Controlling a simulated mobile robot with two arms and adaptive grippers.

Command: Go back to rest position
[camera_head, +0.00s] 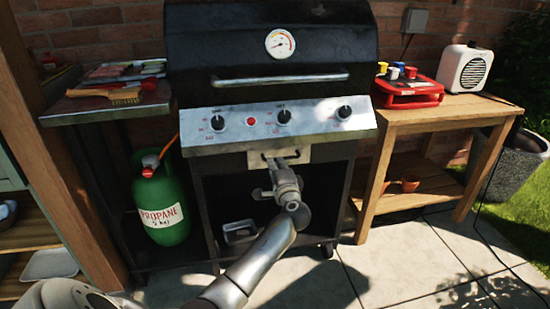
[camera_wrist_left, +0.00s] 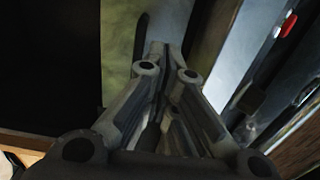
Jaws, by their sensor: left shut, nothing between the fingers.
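My left arm reaches in from the lower left of the head view. My left gripper (camera_head: 281,161) is in front of the grill (camera_head: 270,100), at a pale plate just below the control panel (camera_head: 240,122). In the left wrist view the fingers (camera_wrist_left: 166,62) come together at the tips, shut with nothing between them. I cannot tell whether the fingertips touch the plate. My right gripper is in neither view.
A green propane bottle (camera_head: 160,205) stands under the left side shelf (camera_head: 85,108), which holds a brush (camera_head: 125,95). A wooden table (camera_head: 455,106) at the right carries a red tray (camera_head: 410,90) and a white speaker-like box (camera_head: 464,69). Paving (camera_head: 400,255) in front is clear.

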